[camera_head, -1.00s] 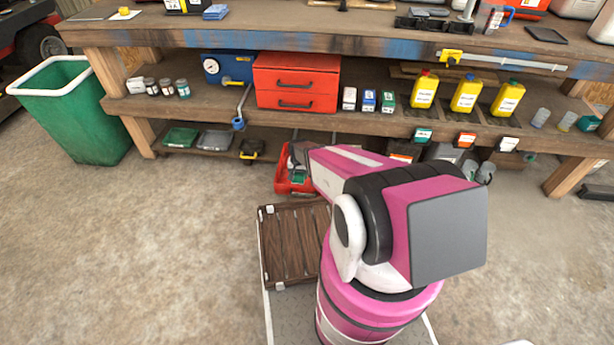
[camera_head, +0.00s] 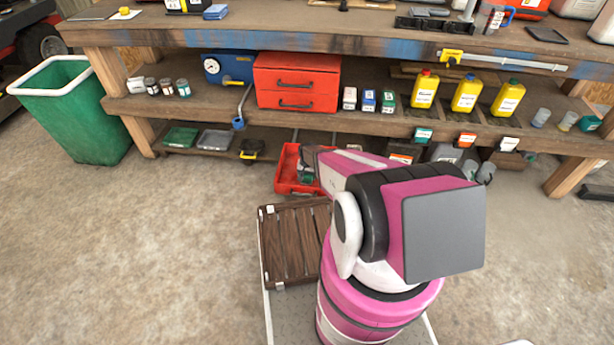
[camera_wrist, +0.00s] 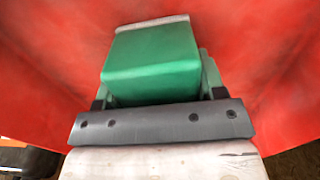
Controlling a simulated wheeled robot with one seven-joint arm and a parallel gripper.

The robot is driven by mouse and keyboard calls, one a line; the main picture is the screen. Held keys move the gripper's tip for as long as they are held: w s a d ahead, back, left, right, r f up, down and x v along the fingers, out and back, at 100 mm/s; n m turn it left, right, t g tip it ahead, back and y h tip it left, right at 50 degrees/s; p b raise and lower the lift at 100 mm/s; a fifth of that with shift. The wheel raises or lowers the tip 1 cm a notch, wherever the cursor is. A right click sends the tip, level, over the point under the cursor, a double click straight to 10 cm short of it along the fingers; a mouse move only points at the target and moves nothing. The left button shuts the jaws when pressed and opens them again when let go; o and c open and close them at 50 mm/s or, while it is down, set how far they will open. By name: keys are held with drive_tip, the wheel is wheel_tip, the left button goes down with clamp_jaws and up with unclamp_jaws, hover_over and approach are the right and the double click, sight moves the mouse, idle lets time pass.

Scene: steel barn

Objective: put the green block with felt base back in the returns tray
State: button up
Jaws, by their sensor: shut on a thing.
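A green block (camera_wrist: 150,62) with a thin greyish strip along its far edge fills the middle of the wrist view. My gripper (camera_wrist: 155,92) is shut on it. Red walls surround the block in that view. In the head view my gripper (camera_head: 306,165) is over or inside a red open tray (camera_head: 284,180) in front of the low shelf; I take this for the returns tray. The block is mostly hidden there by my gripper and arm. I cannot tell whether the block touches the tray floor.
The workbench's lower shelf (camera_head: 225,148) is close behind the red tray. A red drawer box (camera_head: 297,80) and yellow bottles (camera_head: 466,92) stand on the shelf above. A brown slatted panel (camera_head: 290,245) lies nearer me. A green bin (camera_head: 75,110) stands at left.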

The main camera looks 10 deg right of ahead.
drive_tip(key=o, duration=0.8)
drive_tip(key=shift+f, duration=0.1)
drive_tip(key=shift+o, duration=0.2)
wheel_tip(320, 180, up, 13)
drive_tip(key=shift+s+f, duration=0.15)
drive_tip(key=s+r+n, duration=0.1)
drive_tip(key=s+r, duration=0.9)
drive_tip(key=r, duration=0.5)
drive_tip(key=s+r+n, duration=0.2)
drive_tip(key=s+r, duration=0.9)
drive_tip(key=r, duration=0.3)
drive_tip(key=shift+r+n, duration=0.3)
drive_tip(key=shift+r, duration=0.05)
drive_tip(key=shift+d, duration=0.1)
